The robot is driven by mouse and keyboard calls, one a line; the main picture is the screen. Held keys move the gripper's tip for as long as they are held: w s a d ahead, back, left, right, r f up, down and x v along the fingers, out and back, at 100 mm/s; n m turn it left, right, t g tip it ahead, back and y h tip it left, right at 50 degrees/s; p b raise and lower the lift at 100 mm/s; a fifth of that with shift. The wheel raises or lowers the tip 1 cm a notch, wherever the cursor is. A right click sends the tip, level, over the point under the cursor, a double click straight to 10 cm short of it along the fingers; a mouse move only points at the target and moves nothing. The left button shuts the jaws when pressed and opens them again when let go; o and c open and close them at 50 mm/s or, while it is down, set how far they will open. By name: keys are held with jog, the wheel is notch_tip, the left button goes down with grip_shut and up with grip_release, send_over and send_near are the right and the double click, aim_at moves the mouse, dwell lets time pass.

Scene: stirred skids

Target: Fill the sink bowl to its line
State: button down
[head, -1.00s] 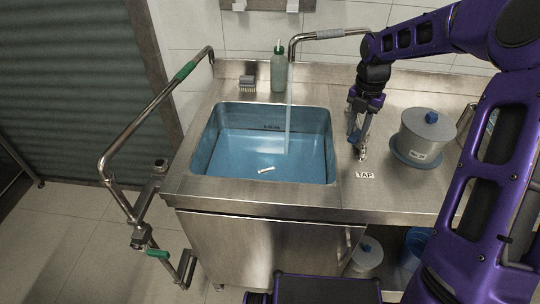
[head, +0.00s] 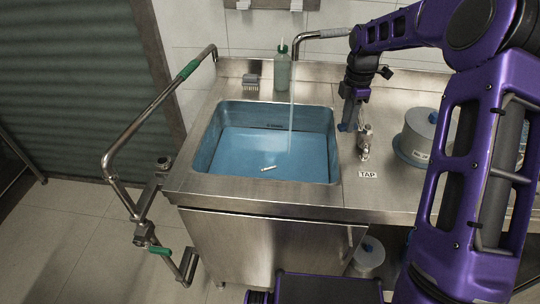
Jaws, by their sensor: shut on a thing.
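The blue sink bowl (head: 210,125) holds light blue water (head: 245,152). A dark line mark (head: 274,127) shows on its far wall, close to the water's edge. A thin stream of water (head: 291,100) falls from the spout (head: 318,34) into the bowl. The tap (head: 365,145) stands on the steel counter right of the bowl, behind a TAP label (head: 367,175). My gripper (head: 347,127) points down beside the tap's upper part, shut on what appears to be its lever. The exact grip is too small to see.
A small white object (head: 268,168) lies in the bowl. A lidded pot (head: 417,132) is right of the tap, partly hidden by my arm. A metal rail (head: 140,120) stands at left.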

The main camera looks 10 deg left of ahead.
jog(key=shift+w+a+r+m, duration=0.1)
jog(key=shift+w+a+m, duration=0.1)
jog(key=shift+w+m, duration=0.8)
jog(key=shift+w+a+r+m, duration=0.15)
jog(key=shift+w+m, duration=0.35)
jog(key=shift+m, duration=1)
jog(key=c, duration=0.6)
grip_release()
jog(key=shift+w+f, duration=0.15)
jog(key=shift+c, duration=0.2)
jog(key=o, duration=0.5)
jog(key=shift+f, duration=0.1)
jog(key=shift+d, duration=0.1)
notch_tip(320, 180, up, 8)
jog(key=shift+s, duration=0.2)
